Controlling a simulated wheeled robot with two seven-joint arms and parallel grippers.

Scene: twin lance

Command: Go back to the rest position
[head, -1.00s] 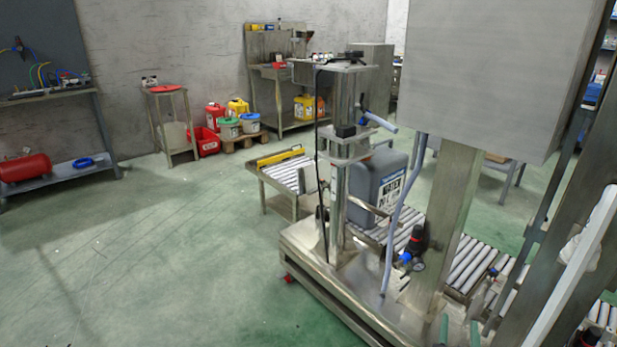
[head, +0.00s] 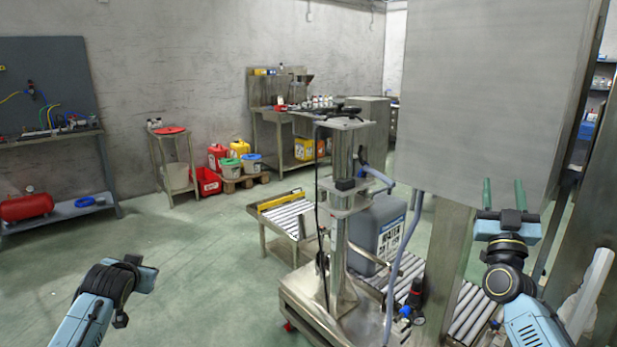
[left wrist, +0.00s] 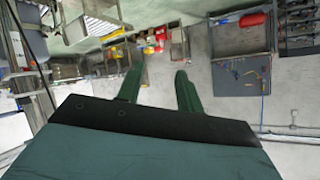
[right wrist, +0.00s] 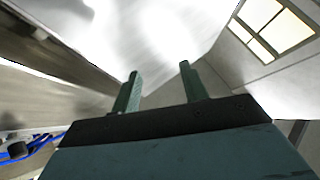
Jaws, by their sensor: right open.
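My right gripper (head: 503,192) is raised at the right of the head view, fingers pointing up. It is open and empty, in front of the large grey cabinet box (head: 485,90). In the right wrist view its two green fingers (right wrist: 158,84) stand apart with nothing between them. My left arm enters at the lower left of the head view, where the fingers cannot be made out. In the left wrist view the left gripper (left wrist: 159,88) has its two green fingers apart and empty.
A steel column stand (head: 340,225) and a roller conveyor (head: 470,310) are ahead and to the right. A grey canister (head: 378,235) stands behind the column. A workbench (head: 50,140) is at the left wall. The green floor (head: 200,260) between is clear.

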